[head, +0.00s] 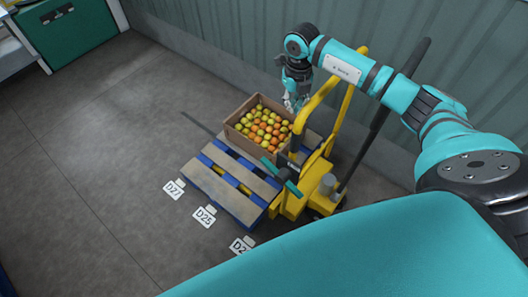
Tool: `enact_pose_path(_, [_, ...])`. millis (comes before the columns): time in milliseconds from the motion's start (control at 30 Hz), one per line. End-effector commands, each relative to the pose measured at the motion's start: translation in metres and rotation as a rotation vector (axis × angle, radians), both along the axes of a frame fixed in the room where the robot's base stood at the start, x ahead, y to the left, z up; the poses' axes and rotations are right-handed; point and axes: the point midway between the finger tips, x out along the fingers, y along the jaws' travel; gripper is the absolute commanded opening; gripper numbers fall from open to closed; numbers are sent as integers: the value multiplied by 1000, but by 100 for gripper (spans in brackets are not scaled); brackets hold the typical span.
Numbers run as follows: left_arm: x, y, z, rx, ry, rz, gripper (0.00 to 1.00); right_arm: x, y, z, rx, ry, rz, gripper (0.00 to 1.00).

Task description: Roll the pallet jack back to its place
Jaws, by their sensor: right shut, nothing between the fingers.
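The yellow pallet jack (294,204) stands right of centre in the head view, close to the grey wall. Its yellow frame rises in a loop, and a long dark bar slants up beside it. A wood-and-blue pallet (241,207) lies against the jack's left side. Whether the forks are under the pallet is hidden. My right gripper (291,103) hangs near the back right corner of the box on the pallet, left of the yellow loop. It is shut and empty, apart from the jack. My left gripper is not in view.
A green cabinet (68,36) stands far left. The left floor is clear.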

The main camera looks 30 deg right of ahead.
Motion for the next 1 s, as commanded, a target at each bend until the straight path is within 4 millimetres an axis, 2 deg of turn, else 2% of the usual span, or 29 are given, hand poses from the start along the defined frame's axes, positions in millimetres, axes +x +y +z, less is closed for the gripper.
enact_pose_path(633, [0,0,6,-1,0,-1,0,-21,-9,-1,-5,8,-1,0])
enact_pose_path(1000, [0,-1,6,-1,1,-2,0,-23,-9,-1,-4,7,-1,0])
